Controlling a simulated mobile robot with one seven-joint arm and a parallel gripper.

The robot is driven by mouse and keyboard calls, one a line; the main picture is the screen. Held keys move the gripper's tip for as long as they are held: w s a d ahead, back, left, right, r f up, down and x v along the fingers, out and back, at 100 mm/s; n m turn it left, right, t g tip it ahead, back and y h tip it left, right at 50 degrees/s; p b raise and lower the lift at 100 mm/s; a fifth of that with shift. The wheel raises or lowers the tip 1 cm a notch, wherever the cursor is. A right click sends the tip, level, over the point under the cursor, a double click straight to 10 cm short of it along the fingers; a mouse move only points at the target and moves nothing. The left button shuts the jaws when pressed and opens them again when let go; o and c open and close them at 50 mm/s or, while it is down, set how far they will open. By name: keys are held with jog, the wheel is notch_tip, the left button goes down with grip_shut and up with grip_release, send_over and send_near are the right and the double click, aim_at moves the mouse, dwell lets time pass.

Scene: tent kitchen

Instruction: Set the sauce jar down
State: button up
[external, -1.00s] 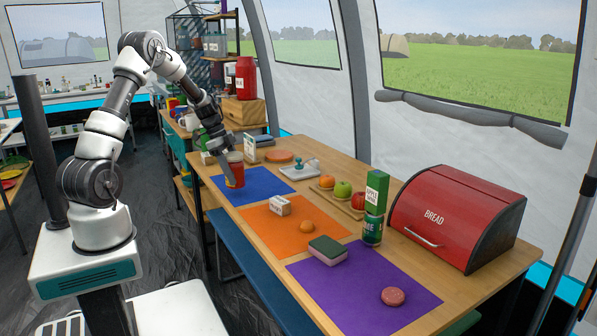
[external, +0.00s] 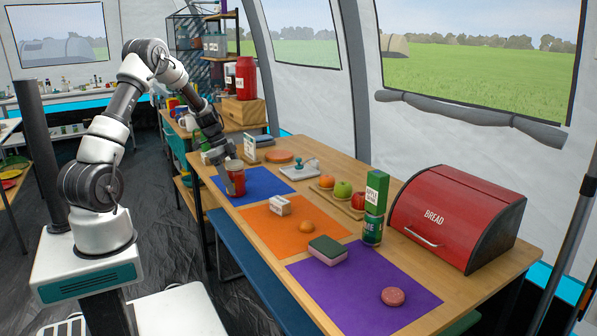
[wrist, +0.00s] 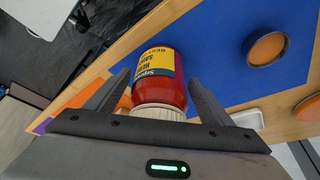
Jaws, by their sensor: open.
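The sauce jar (external: 238,177) is red with a yellow label. It stands about upright on the blue mat (external: 268,180), as far as the external view shows. In the wrist view the jar (wrist: 160,80) has its cream lid towards me and its label reads partly "sauce". My gripper (wrist: 158,88) is open, with one finger on each side of the jar, close to it. Whether the fingers touch it I cannot tell.
A white tray (external: 300,168) stands right of the blue mat. The red bread box (external: 450,220) fills the table's right end.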

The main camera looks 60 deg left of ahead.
aim_at(228, 162)
jog(key=p+v, duration=0.2)
jog(key=v, duration=1)
jog(key=shift+r+p, duration=0.15)
jog(key=shift+p, duration=0.2)
jog(key=shift+d, duration=0.1)
jog(key=s+d+r+n+y, duration=0.1)
jog(key=s+d+r+n, duration=0.1)
jog(key=d+r, duration=0.55)
jog(key=s+d+r+n+y, duration=0.15)
jog(key=d+r, duration=0.25)
jog(key=d, duration=0.7)
jog(key=s+d+r+n+t, duration=0.2)
jog(key=s+d+n, duration=0.3)
jog(key=s+d, duration=0.6)
jog(key=shift+s+d+r+y, duration=0.3)
jog(key=shift+s+r+y, duration=0.1)
jog(key=shift+s, duration=0.7)
jog(key=shift+n, duration=0.25)
notch_tip(228, 162, up, 22)
jog(key=p, duration=2.2)
